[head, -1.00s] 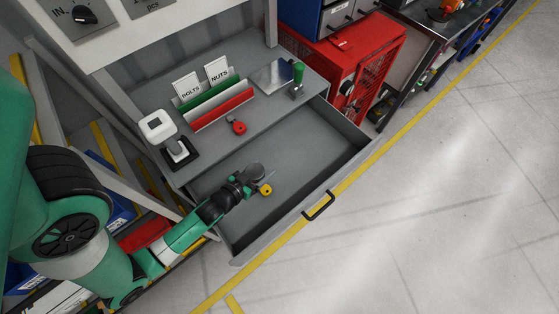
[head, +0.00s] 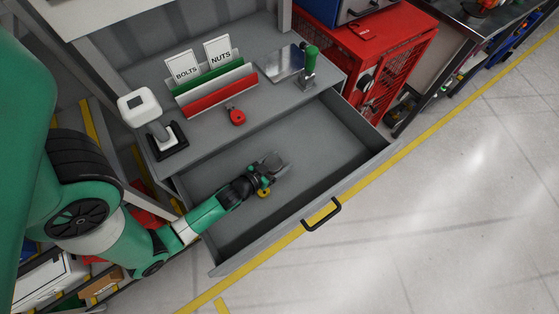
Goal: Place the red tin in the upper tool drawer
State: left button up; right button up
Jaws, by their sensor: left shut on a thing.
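An open grey drawer (head: 345,135) is pulled out under the grey workbench top. My left gripper (head: 275,164) is inside the drawer's outline, over its middle. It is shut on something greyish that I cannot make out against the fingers. A small yellow object (head: 263,194) shows right beside the gripper, on its near side, and seems to lie on the drawer floor. A small rounded red object (head: 236,117) lies on the bench top, in front of the file rack; I cannot tell whether it is the red tin. My right gripper is out of view.
The rack (head: 218,95) with BOLTS and NUTS cards stands on the bench. A white-headed device (head: 140,106) is at the left, a green-handled tool (head: 310,62) at the right. The drawer front has a black handle (head: 322,215). A red cabinet (head: 400,60) stands to the right.

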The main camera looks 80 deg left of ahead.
pick_arm(q)
jog(key=shift+w, duration=0.1)
jog(key=o, duration=1.5)
jog(key=shift+r, duration=0.15)
jog(key=v, duration=0.7)
jog(key=shift+f+b, duration=0.3)
jog(key=shift+b, duration=0.1)
jog(key=b+v, duration=0.2)
jog(key=v, duration=0.2)
jog(key=shift+s+d, duration=0.15)
jog(key=shift+s, duration=0.05)
jog(key=shift+s+r+b, duration=0.25)
jog(key=shift+r+b, duration=0.15)
